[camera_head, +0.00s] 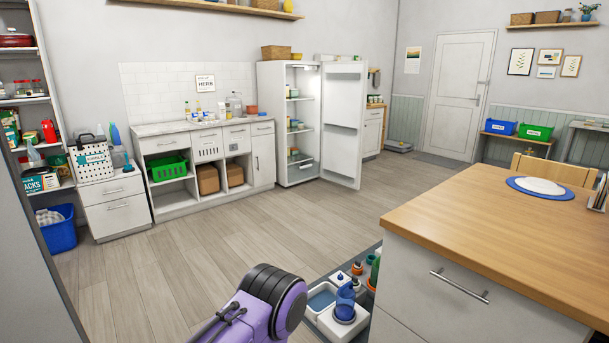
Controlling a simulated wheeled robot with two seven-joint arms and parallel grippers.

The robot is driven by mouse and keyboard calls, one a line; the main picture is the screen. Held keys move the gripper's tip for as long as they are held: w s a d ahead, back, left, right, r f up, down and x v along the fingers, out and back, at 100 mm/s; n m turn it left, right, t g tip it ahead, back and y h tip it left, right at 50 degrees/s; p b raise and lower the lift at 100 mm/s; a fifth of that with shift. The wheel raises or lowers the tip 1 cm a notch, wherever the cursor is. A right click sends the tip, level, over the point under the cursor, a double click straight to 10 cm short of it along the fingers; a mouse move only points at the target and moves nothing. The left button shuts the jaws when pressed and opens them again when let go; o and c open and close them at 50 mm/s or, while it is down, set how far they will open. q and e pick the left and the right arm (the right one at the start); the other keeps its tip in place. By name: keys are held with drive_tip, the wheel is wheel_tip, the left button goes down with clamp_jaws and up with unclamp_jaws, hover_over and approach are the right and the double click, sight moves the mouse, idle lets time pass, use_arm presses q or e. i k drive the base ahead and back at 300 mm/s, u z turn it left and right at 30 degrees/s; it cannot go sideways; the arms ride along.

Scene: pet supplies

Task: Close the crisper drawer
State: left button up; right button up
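The white fridge (270,110) stands against the back wall with its door (343,120) swung wide open to the right. Several items stand on its inner shelves. A purple and black link of my own arm shows at the bottom centre. Neither of my grippers is in view, and the fridge is well across the room.
Wooden floor (185,255) lies clear between me and the fridge. A wood-topped island (470,210) blocks the right. A grey mat holding a white-and-blue dispenser (345,303) and bottles lies beside it. White counter cabinets (262,158) stand left of the fridge; a blue bin (58,233) is far left.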

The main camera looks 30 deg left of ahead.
sight(310, 165)
drive_tip(key=u, duration=0.45)
drive_tip(key=k, duration=0.5)
drive_tip(key=u, duration=0.8)
drive_tip(key=i, duration=1.05)
drive_tip(key=u, duration=0.25)
drive_tip(key=i, duration=4.2)
drive_tip(key=z, duration=0.85)
drive_tip(key=i, duration=1.75)
drive_tip(key=z, duration=0.45)
drive_tip(key=i, duration=2.7)
drive_tip(key=z, duration=0.05)
